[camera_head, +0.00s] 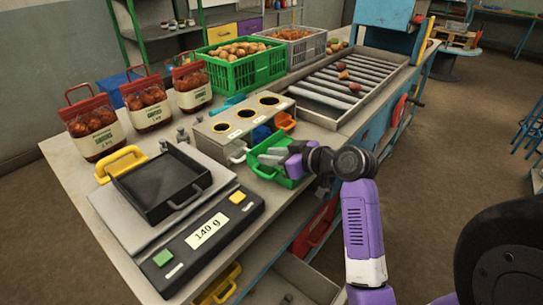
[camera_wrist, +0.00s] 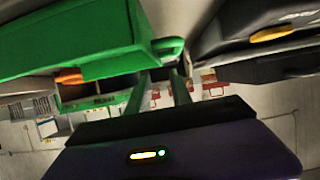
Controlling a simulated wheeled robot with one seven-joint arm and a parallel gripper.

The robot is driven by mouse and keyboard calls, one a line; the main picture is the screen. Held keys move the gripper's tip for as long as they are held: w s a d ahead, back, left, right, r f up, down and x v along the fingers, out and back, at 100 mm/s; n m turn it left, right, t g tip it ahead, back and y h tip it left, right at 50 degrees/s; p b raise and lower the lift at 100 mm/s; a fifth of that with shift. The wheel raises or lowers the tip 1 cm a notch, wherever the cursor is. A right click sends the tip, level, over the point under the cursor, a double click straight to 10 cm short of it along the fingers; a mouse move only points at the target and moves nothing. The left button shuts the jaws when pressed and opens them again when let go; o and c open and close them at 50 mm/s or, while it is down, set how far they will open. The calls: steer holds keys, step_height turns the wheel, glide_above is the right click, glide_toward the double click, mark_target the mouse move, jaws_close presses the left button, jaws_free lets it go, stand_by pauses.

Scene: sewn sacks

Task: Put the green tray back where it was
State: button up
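The green tray (camera_head: 292,180) is at the front of the grey box with three round holes, near the bench's front edge. Its far part is close against the box, and my gripper partly covers it. In the wrist view the green tray (camera_wrist: 80,45) fills the upper left, with its handle (camera_wrist: 170,47) just beyond my fingertips.
The grey three-hole box (camera_head: 235,125) stands behind the tray. A scale reading 140 g (camera_head: 208,230) carries a black tray (camera_head: 160,185) at left. A yellow tray (camera_head: 120,163), filled sacks (camera_head: 145,103), a green crate (camera_head: 243,70) and a roller track (camera_head: 345,85) crowd the bench.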

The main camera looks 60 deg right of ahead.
steer(key=shift+r, duration=0.15)
steer(key=v, duration=1.2)
steer(key=shift+r, duration=0.2)
